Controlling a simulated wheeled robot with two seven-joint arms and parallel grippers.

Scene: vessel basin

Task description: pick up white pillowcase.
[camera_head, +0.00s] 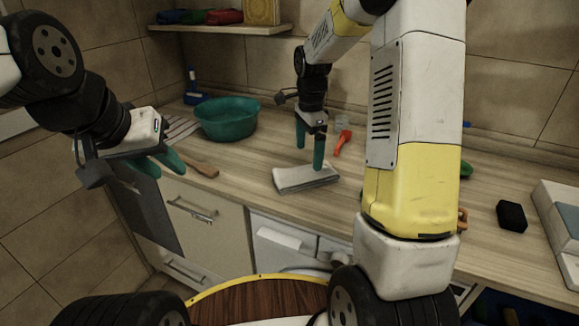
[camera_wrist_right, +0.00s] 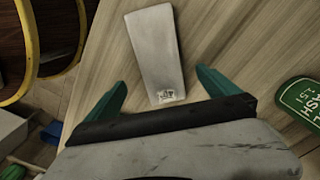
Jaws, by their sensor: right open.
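The white pillowcase (camera_head: 304,178) lies folded flat on the wooden counter, near its front edge. In the right wrist view the pillowcase (camera_wrist_right: 154,50) is a long pale strip with a small printed label at its near end. My right gripper (camera_head: 309,162) is above the pillowcase with fingers pointing down. In the wrist view its two green fingers (camera_wrist_right: 160,88) are spread apart on either side of the label end, with nothing between them. I cannot tell the exact height gap. My left gripper (camera_head: 164,166) hangs at the left in front of the counter, away from the pillowcase, its fingers apart and empty.
A teal basin (camera_head: 228,120) stands left on the counter (camera_head: 258,165). A wooden utensil (camera_head: 200,166) lies in front of it, and a red-orange tool (camera_head: 342,142) behind the pillowcase. A black block (camera_head: 511,216) is at the right. A green labelled bottle (camera_wrist_right: 300,98) lies right of my gripper.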

